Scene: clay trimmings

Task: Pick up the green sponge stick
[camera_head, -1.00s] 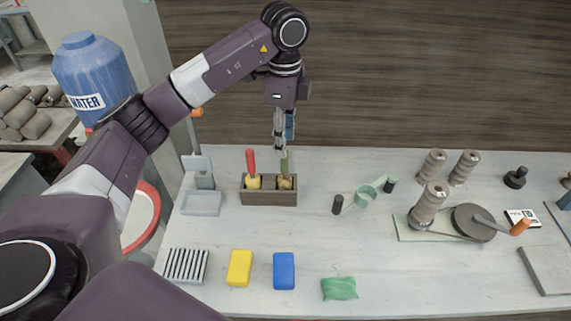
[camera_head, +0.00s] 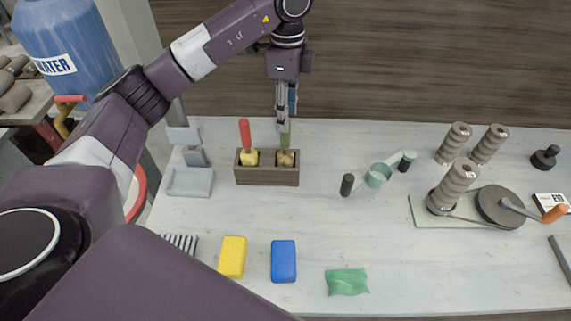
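The green sponge stick (camera_head: 285,141) stands upright in the right compartment of a small brown wooden box (camera_head: 266,177). Its yellowish sponge end is low in the box and its green handle points up. A red-handled sponge stick (camera_head: 245,134) stands in the left compartment. My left gripper (camera_head: 284,128) points straight down over the green handle, its fingertips at the handle's upper part and partly hiding it. I see the fingers nearly edge-on, so I cannot tell whether they grip the handle. My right gripper is not in view.
A grey stand (camera_head: 190,181) is left of the box. A green clamp-like tool (camera_head: 378,176) lies to the right. A yellow block (camera_head: 232,256), a blue block (camera_head: 284,261) and a green cloth-like piece (camera_head: 347,282) lie in front. Ribbed rolls (camera_head: 454,186) stand at right.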

